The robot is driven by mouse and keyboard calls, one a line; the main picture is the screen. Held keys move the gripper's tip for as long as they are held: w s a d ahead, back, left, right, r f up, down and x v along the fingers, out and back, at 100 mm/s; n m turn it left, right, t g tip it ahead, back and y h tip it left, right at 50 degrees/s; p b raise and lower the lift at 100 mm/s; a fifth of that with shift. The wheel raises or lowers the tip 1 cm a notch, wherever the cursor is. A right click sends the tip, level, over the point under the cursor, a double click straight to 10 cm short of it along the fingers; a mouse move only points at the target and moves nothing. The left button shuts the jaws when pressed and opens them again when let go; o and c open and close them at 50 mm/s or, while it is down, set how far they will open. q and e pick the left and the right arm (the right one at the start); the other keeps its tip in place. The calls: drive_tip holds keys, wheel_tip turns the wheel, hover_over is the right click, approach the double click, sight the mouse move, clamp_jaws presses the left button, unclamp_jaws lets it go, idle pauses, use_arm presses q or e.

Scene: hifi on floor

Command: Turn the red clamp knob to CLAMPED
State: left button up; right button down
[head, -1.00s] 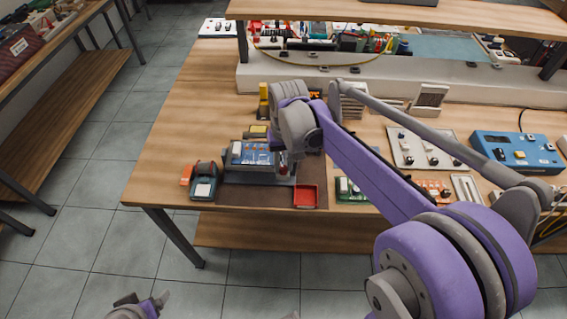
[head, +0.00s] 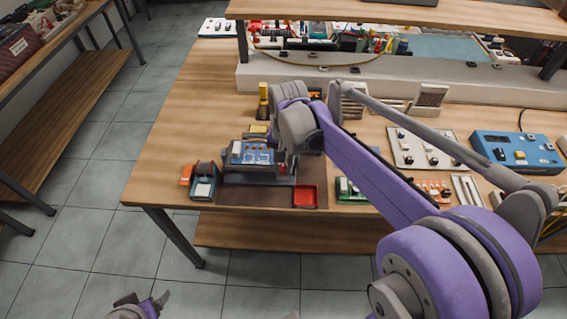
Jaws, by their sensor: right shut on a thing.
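The clamp fixture stands on a brown mat (head: 240,196) near the table's front edge. It is a dark grey base (head: 258,180) carrying a blue circuit board (head: 250,153). My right gripper (head: 283,160) reaches down at the fixture's right end, shut on the red clamp knob. The gripper and wrist hide most of the knob, so its pointer and any CLAMPED marking cannot be read. My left gripper (head: 142,302) hangs low at the bottom left, over the floor and away from the table. Its fingers are small and partly cut off.
A yellow-topped post (head: 263,101) stands behind. A switch panel (head: 425,148) and blue box (head: 517,152) are further right. The table's left part is clear.

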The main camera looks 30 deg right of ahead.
sight(285, 168)
drive_tip(key=c, duration=0.6)
unclamp_jaws()
drive_tip(key=shift+c, duration=0.2)
wheel_tip(285, 168, up, 11)
drive_tip(key=shift+s+d+p, duration=0.15)
drive_tip(key=shift+p, duration=0.25)
drive_tip(key=shift+f, duration=0.1)
drive_tip(key=s+a+f+n+t, duration=0.2)
drive_tip(key=s+a+f+n, duration=0.1)
drive_tip(key=s+f, duration=0.3)
drive_tip(key=s+a+f+n+t, duration=0.3)
drive_tip(key=s+f+n, duration=0.2)
drive_tip(key=s+f, duration=0.2)
drive_tip(key=shift+s+a+n, duration=0.4)
drive_tip(key=shift+s, duration=0.6)
